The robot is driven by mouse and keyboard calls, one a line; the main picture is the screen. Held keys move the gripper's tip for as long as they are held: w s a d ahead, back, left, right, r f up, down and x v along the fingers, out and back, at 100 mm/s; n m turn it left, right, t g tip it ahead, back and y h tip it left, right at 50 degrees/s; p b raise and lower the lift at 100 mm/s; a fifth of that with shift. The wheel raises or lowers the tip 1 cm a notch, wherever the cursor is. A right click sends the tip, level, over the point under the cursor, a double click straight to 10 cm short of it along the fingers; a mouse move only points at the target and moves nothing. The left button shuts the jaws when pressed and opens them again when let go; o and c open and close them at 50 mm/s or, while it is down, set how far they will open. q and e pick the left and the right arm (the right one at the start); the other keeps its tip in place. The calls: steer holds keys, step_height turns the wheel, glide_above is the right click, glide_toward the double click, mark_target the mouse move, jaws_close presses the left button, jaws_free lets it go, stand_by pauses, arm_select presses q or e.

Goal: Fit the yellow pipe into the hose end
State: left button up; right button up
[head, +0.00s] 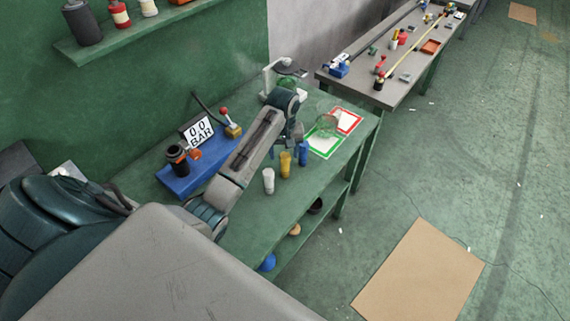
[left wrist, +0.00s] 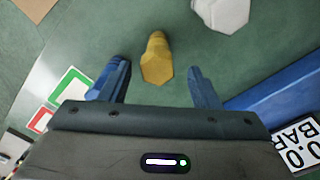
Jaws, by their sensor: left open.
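The yellow pipe (head: 285,164) stands upright on the green workbench (head: 262,220), between a white pipe (head: 268,181) and a blue pipe (head: 302,154). My left gripper (head: 296,135) is open above the bench near the pipes. In the left wrist view, the yellow pipe (left wrist: 156,60) shows in the gap between the two open fingers (left wrist: 158,66), with nothing visibly gripped. A black fitting with an orange part (head: 178,158), which looks like the hose end, stands on a blue base (head: 190,182) to the left. My right gripper is out of view.
A 0.0 BAR display (head: 198,132) and a red-knobbed lever (head: 230,124) are at the blue base. Green-framed (head: 325,147) and red-framed (head: 347,120) mats lie at the bench's right end. The white pipe (left wrist: 222,12) is close to the yellow one.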

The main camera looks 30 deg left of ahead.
mark_target(285, 166)
arm_select(q)
steer(key=f, duration=0.1)
steer(key=f+p, duration=0.1)
steer(key=f, duration=0.1)
steer(key=shift+s+d, duration=0.2)
steer(key=shift+d, duration=0.15)
steer(key=shift+w+a+f, duration=0.1)
steer(key=shift+f, duration=0.3)
steer(key=shift+r, duration=0.1)
steer(key=c, duration=1.2)
